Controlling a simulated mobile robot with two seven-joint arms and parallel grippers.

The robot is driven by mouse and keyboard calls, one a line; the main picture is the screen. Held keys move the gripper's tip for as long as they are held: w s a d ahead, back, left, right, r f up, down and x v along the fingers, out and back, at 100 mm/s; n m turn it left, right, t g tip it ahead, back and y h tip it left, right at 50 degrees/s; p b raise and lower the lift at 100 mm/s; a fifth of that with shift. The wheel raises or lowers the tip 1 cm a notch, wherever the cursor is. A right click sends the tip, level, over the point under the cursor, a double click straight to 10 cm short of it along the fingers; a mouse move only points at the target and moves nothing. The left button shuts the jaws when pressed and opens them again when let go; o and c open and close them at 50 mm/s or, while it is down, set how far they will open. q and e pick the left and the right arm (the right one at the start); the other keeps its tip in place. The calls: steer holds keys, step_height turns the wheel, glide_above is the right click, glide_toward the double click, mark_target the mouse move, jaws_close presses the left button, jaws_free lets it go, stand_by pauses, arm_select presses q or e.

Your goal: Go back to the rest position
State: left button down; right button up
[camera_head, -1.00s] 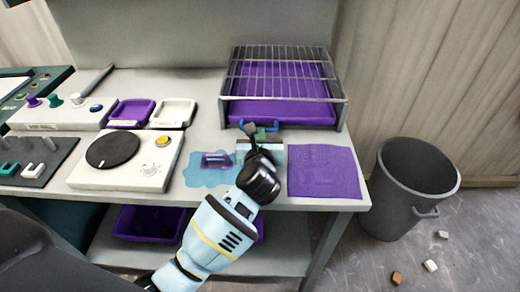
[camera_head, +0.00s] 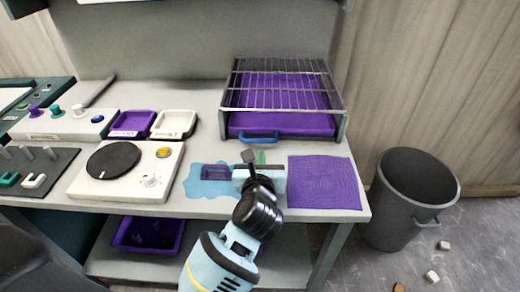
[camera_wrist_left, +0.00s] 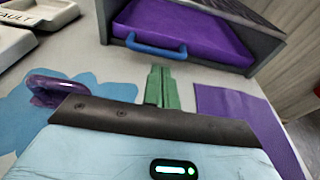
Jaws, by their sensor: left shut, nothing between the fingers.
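My left gripper (camera_head: 259,157) reaches in from the bottom of the head view over the front of the grey workbench (camera_head: 207,107). Its green fingers are shut with nothing between them. They show closed together in the left wrist view (camera_wrist_left: 161,80), in front of the blue handle (camera_wrist_left: 157,48) of a purple tray and apart from it. The purple tray (camera_head: 283,124) sits under a wire rack (camera_head: 281,73). My right gripper is not in view.
A purple glossy piece (camera_head: 215,173) lies on a blue puddle-shaped mat (camera_head: 196,187), left of the gripper. A purple cloth (camera_head: 325,182) lies to its right. A white device with a black disc (camera_head: 125,172) stands further left. A grey bin (camera_head: 413,190) stands on the floor at right.

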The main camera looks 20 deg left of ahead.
arm_select(q)
steer(key=shift+v, duration=0.8)
steer(key=shift+a, duration=0.1)
